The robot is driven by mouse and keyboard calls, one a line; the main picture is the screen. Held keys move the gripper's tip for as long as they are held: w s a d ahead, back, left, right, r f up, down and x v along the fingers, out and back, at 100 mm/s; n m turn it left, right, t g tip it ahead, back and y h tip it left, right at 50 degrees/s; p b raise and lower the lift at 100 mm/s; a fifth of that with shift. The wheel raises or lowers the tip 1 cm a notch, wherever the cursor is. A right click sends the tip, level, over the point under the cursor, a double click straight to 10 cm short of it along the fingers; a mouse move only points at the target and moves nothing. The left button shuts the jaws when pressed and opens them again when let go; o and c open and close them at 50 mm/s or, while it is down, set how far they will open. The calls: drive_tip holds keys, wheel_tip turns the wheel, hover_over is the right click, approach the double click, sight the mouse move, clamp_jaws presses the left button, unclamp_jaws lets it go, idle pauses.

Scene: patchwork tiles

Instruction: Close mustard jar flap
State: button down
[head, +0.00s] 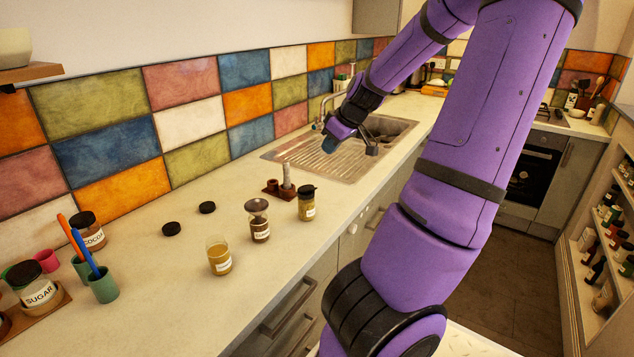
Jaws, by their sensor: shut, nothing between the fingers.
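Two small jars with yellow-brown contents stand on the counter. One jar (306,207) has a dark lid on top; whether a flap on it is raised is too small to tell. The other jar (219,259) is glass, further front and left, with no dark lid on it. Their labels are too small to read surely, so I cannot tell which is the mustard. My gripper (329,146) is beyond the jars, up over the sink area, apart from them. It is shut and empty.
A brown-filled jar (259,228) with a brown lid stands between the two jars. Two dark lids (172,229) (207,207) lie loose. A small brown stand (272,187) is behind. Sugar (38,293) and cocoa (90,236) jars and a green cup (103,287) with pens stand left.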

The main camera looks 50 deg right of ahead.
hover_over(312, 188)
drive_tip(key=s, duration=0.1)
wheel_tip(312, 188, down, 8)
drive_tip(key=shift+f, duration=0.1)
drive_tip(key=f, duration=0.3)
drive_tip(key=shift+s, duration=0.25)
drive_tip(key=shift+s+d+f, duration=0.1)
drive_tip(key=shift+s+f, duration=0.05)
drive_tip(key=shift+f, duration=0.45)
drive_tip(key=shift+s+f, duration=0.25)
drive_tip(key=shift+f, duration=0.25)
drive_tip(key=shift+s+f, duration=0.25)
drive_tip(key=shift+f, duration=0.25)
drive_tip(key=shift+r, duration=0.15)
